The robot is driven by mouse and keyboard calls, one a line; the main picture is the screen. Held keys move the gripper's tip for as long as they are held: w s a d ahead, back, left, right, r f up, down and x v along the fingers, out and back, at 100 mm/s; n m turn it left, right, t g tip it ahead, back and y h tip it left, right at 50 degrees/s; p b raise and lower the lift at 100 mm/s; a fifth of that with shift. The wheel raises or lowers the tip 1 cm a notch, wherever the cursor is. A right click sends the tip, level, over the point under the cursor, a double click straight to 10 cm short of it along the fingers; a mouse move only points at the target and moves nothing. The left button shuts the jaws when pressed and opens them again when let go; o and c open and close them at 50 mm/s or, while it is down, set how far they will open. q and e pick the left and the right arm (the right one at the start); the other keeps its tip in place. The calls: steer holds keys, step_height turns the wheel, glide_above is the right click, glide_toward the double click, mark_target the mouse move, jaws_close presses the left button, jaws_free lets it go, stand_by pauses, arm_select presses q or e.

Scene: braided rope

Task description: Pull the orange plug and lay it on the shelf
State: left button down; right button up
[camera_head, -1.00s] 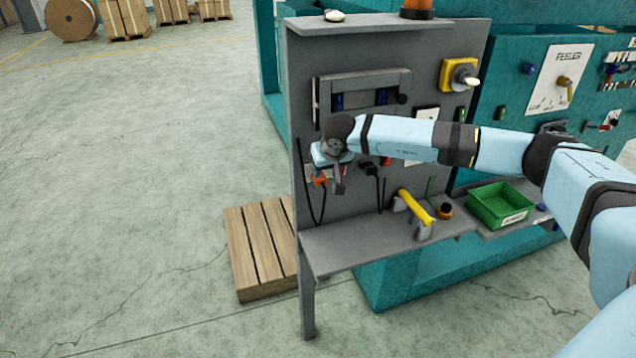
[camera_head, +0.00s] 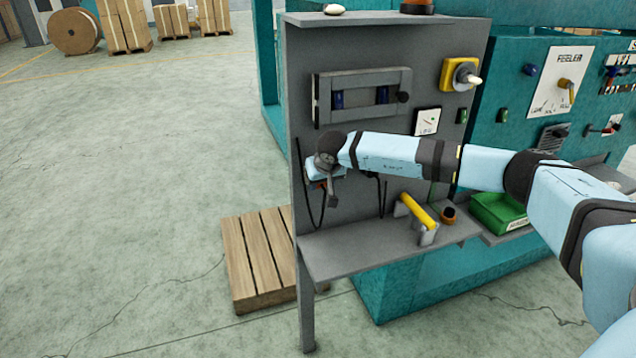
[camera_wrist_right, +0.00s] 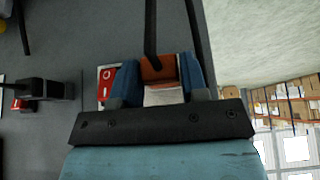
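The orange plug (camera_wrist_right: 158,68) is at the grey panel, with a black cable running from it. In the wrist view it sits between the two blue fingers of my right gripper (camera_wrist_right: 160,80), and no gap shows on either side. The gripper looks shut on it. In the head view my right gripper (camera_head: 322,186) is at the panel's lower left and hides most of the plug. The grey shelf (camera_head: 345,257) juts out below it. My left gripper is not in view.
A yellow-handled object (camera_head: 417,212) and an orange-black round part (camera_head: 448,212) occupy the shelf's right side. A green bin (camera_head: 498,212) is farther right. The shelf's left part is bare. A black plug (camera_wrist_right: 42,88) is beside my gripper. A wooden pallet (camera_head: 260,258) lies on the floor.

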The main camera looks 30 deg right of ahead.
steer(key=c, duration=0.6)
steer(key=shift+s+f, duration=0.1)
steer(key=shift+f, duration=0.05)
steer(key=shift+s+a, duration=0.1)
steer(key=shift+s, duration=0.15)
steer(key=shift+s, duration=0.2)
steer(key=shift+s+a+p, duration=0.15)
steer(key=shift+s+a, duration=0.05)
steer(key=shift+s, duration=0.6)
steer(key=shift+s+a+p, duration=0.1)
steer(key=shift+s+a, duration=0.1)
steer(key=shift+s, duration=0.55)
steer(key=shift+s+a+p, duration=0.15)
steer(key=shift+s+a, duration=0.05)
steer(key=shift+s, duration=0.6)
